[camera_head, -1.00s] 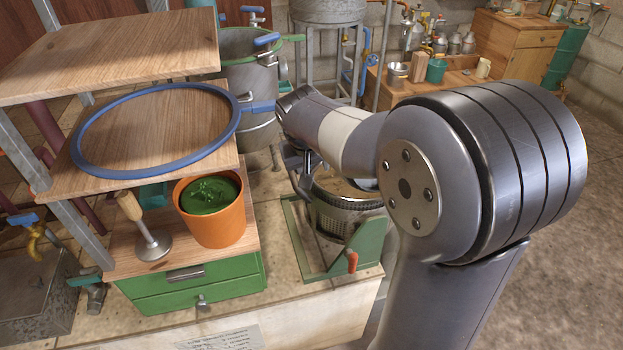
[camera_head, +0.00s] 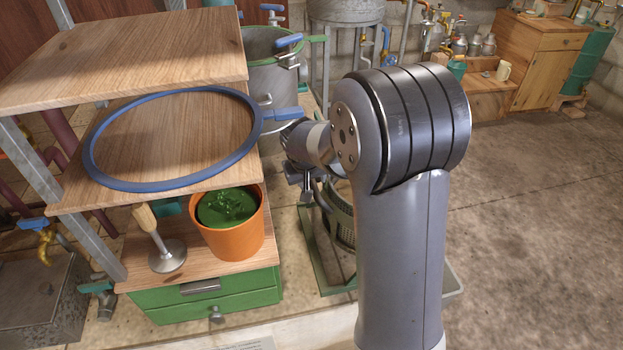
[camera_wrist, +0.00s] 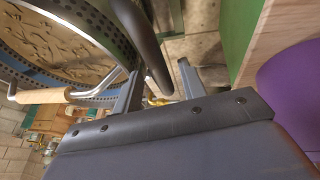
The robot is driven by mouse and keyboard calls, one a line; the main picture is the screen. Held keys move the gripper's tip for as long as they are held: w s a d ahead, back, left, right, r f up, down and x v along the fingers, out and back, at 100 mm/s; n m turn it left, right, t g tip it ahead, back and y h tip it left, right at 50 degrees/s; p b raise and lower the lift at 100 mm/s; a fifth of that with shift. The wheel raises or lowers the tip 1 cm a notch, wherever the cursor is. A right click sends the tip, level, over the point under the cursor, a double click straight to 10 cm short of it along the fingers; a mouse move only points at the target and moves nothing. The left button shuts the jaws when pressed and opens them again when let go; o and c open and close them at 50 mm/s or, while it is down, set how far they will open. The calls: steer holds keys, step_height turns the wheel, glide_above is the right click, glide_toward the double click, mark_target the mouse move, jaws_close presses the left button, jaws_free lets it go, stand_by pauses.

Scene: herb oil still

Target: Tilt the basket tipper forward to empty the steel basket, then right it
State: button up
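The steel basket (camera_head: 341,222) is a perforated drum in the green basket tipper (camera_head: 318,262), mostly hidden behind my arm in the head view. In the wrist view the basket (camera_wrist: 98,22) fills the upper left, with brown bits inside and a wooden grip on a metal bail (camera_wrist: 45,96) across its near side. It looks upright in the head view. My gripper (camera_wrist: 160,88) has its two fingers apart, with a dark curved bar (camera_wrist: 152,55) running down between them. I cannot tell whether either finger touches the bar. In the head view my gripper (camera_head: 306,190) is beside the basket's left side.
Left of the tipper stands a wooden shelf (camera_head: 150,50) with a blue ring (camera_head: 100,175), an orange pot of green matter (camera_head: 235,240), a wooden-handled masher (camera_head: 167,257) and green drawers (camera_head: 250,290). A steel vat (camera_head: 275,80) stands behind. Floor (camera_head: 540,230) at right is clear.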

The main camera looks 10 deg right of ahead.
steer(key=shift+c, duration=0.6)
jaws_close()
steer(key=shift+r, duration=0.15)
